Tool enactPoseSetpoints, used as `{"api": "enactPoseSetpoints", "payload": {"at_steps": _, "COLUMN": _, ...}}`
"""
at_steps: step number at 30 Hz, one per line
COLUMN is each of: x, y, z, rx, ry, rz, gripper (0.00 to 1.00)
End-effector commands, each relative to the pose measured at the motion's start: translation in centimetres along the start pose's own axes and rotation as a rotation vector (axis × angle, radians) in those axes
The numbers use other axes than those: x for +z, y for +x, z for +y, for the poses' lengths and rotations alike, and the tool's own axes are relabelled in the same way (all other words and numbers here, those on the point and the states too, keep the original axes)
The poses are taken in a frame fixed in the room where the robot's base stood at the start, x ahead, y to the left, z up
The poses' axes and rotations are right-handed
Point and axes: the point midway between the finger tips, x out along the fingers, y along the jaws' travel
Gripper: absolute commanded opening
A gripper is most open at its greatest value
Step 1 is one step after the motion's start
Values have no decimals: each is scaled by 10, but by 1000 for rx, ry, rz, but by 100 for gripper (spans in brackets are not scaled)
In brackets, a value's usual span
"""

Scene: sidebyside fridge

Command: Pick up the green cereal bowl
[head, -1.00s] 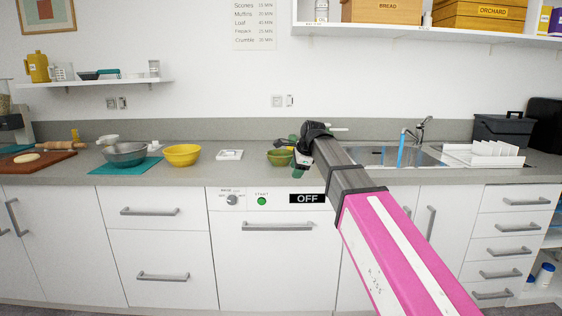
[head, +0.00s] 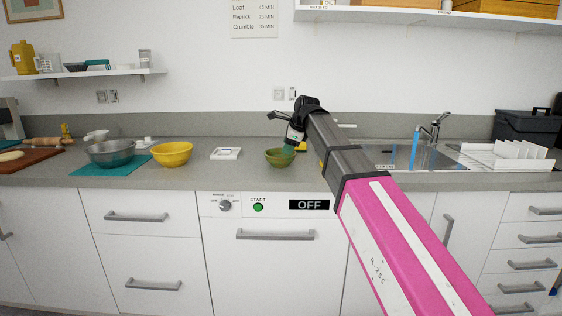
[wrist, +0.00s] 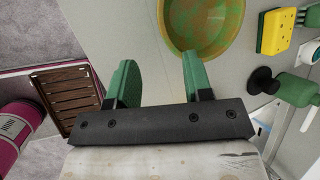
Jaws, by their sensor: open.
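The green cereal bowl (head: 279,158) stands upright on the grey counter, left of the sink, in the head view. It also shows at the top of the wrist view (wrist: 203,28), with an olive and brownish mottled inside, cut off by the frame's top edge. The bowl lies beyond the fingertips, towards the right finger.
A yellow bowl (head: 172,154), a steel bowl (head: 112,153) on a teal mat and a white dish (head: 226,153) stand to the left. A yellow sponge (wrist: 275,31) and a green bottle (wrist: 293,89) are close right of the bowl. The sink (head: 390,157) is further right.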

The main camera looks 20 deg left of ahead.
Motion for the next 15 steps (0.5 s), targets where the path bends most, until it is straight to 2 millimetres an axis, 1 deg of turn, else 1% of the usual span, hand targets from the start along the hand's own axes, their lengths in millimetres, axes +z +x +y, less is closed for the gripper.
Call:
{"api": "enactPoseSetpoints", "payload": {"at_steps": 3, "x": 0, "y": 18, "z": 0, "rx": 2, "ry": 0, "rz": 1, "gripper": 46}}
{"api": "enactPoseSetpoints", "payload": {"at_steps": 6, "x": 1, "y": 32, "z": -1, "rx": 1, "ry": -1, "rz": 0, "gripper": 46}}
{"api": "enactPoseSetpoints", "payload": {"at_steps": 15, "x": 3, "y": 52, "z": -4, "rx": 1, "ry": -1, "rz": 1, "gripper": 46}}
